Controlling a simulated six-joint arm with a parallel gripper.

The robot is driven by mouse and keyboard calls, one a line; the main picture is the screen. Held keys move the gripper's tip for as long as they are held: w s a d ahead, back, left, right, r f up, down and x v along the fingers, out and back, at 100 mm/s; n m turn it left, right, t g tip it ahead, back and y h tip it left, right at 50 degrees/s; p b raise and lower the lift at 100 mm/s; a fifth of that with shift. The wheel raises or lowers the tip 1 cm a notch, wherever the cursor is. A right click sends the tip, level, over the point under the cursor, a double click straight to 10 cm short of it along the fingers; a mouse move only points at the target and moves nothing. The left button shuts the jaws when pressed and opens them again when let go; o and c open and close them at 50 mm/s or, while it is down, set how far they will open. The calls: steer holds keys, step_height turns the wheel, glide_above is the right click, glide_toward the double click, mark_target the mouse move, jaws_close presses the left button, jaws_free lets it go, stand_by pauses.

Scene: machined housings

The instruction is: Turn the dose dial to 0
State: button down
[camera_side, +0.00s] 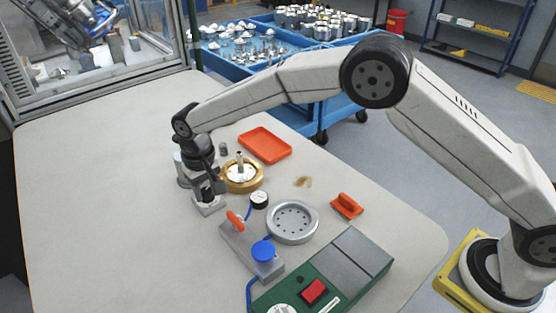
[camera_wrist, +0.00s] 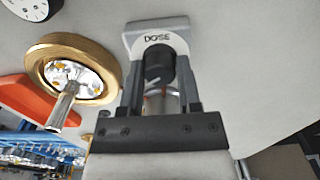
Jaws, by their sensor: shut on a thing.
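The dose dial (camera_wrist: 158,65) is a dark round knob on a grey block with a white plate (camera_wrist: 157,39) lettered DOSE. My gripper (camera_wrist: 160,72) has one finger on each side of the knob and is shut on it. The dial's scale and the number it points to cannot be read; the fingers and knob cover part of the plate. In the side view my gripper (camera_side: 207,188) points down at the grey block (camera_side: 209,208), and the knob is hidden behind it.
A brass ring housing (camera_side: 257,180) stands close to the right of my gripper, with an orange tray (camera_side: 265,145) behind. A small gauge (camera_side: 259,199), a grey block with a blue knob (camera_side: 263,250) and a round grey flange (camera_side: 293,222) are nearer. The table's left is clear.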

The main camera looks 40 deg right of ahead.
mark_target(206, 189)
stand_by(0.3)
steer(key=shift+c, duration=1.5)
jaws_free()
steer(key=shift+r, duration=3.95)
